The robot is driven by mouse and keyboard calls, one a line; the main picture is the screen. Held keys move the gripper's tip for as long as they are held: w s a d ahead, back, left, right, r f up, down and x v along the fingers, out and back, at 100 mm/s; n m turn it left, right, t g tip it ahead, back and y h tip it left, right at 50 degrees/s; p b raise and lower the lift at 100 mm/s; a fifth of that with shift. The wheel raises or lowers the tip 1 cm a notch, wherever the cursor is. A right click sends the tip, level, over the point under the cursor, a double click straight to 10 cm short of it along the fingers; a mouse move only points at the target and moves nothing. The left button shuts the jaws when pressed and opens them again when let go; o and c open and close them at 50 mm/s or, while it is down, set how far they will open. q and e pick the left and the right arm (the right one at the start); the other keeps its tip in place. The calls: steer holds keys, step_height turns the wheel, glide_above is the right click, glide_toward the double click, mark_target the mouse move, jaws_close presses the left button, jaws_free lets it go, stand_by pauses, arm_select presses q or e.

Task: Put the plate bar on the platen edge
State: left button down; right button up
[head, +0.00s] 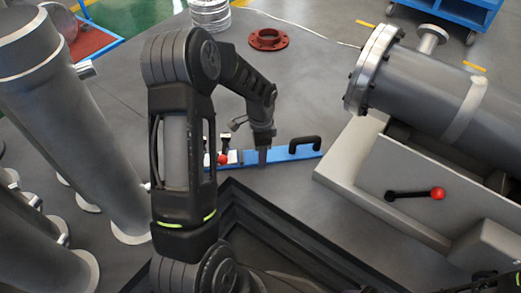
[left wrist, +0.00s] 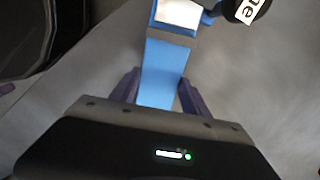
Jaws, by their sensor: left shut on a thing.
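The blue bar (head: 286,154), which I take for the plate bar, lies low over the grey floor area in the middle of the head view, with a black handle (head: 305,143) at its right end. My left gripper (head: 263,158) points down and is shut on the bar left of the handle. In the left wrist view the blue bar (left wrist: 163,72) runs between the two purple fingers of my left gripper (left wrist: 158,92). I cannot tell whether the bar touches what is below it. I cannot make out a platen edge for certain. My right gripper is not in view.
A red knob (head: 223,159) and pale fittings sit at the bar's left end, partly behind my arm. A large flanged grey cylinder (head: 425,90) rests on a pale block (head: 400,190) at right. A black-framed pit (head: 290,240) lies in front. A red flange (head: 268,39) lies behind.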

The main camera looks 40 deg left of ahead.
arm_select(q)
steer(key=c, duration=0.5)
jaws_free()
step_height(320, 180, up, 12)
steer(key=p, duration=0.3)
steer(key=shift+p, duration=0.3)
steer(key=shift+s, duration=0.1)
